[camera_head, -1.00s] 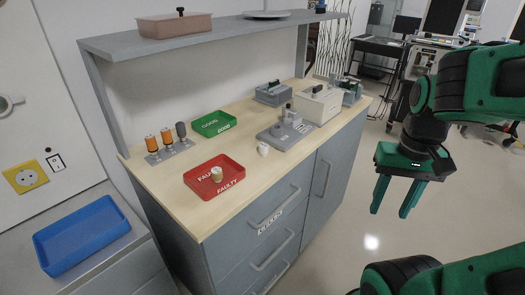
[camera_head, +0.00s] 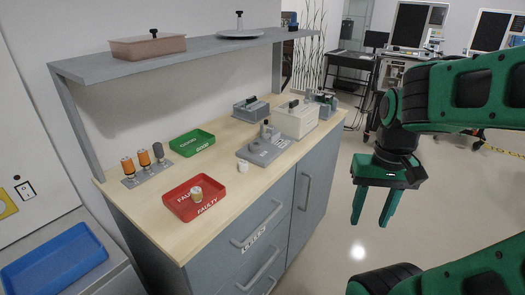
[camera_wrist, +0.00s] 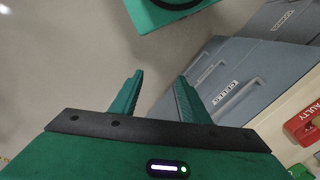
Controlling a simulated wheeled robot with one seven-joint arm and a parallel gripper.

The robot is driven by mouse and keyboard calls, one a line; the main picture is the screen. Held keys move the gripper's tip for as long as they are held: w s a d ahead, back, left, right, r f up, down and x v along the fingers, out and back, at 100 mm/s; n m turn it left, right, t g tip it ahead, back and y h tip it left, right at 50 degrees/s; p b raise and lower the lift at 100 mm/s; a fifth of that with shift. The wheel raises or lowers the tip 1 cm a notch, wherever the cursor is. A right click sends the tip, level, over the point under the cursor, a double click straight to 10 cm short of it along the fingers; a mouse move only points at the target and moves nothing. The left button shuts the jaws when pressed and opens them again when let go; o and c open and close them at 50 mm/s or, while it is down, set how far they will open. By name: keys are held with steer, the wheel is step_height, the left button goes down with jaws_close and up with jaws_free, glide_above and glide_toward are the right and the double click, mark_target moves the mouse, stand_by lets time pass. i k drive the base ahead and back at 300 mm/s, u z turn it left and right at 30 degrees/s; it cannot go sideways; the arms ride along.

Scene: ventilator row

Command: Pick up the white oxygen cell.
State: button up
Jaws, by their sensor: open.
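A small white cell (camera_head: 243,166) stands on the wooden bench top (camera_head: 222,198), between the red tray and the grey test fixture. A cell with a tan or yellowish top (camera_head: 196,194) stands in the red FAULTY tray (camera_head: 180,208). My gripper (camera_head: 372,222) is open and empty, pointing down over the floor to the right of the bench. It is well apart from the white cell. In the wrist view my open fingers (camera_wrist: 157,95) have only floor between them, and the white cell is not visible there.
A green GOOD tray (camera_head: 192,150), a rack with orange and grey cylinders (camera_head: 146,168), the grey fixture (camera_head: 265,149) and a beige box (camera_head: 296,120) stand on the bench. A shelf (camera_head: 190,52) overhangs its back. A blue tray (camera_head: 55,262) lies at left.

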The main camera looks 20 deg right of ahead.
mark_target(243, 165)
steer(key=z, duration=2.2)
steer(key=k, duration=0.7)
steer(key=u, duration=1.2)
steer(key=i, duration=1)
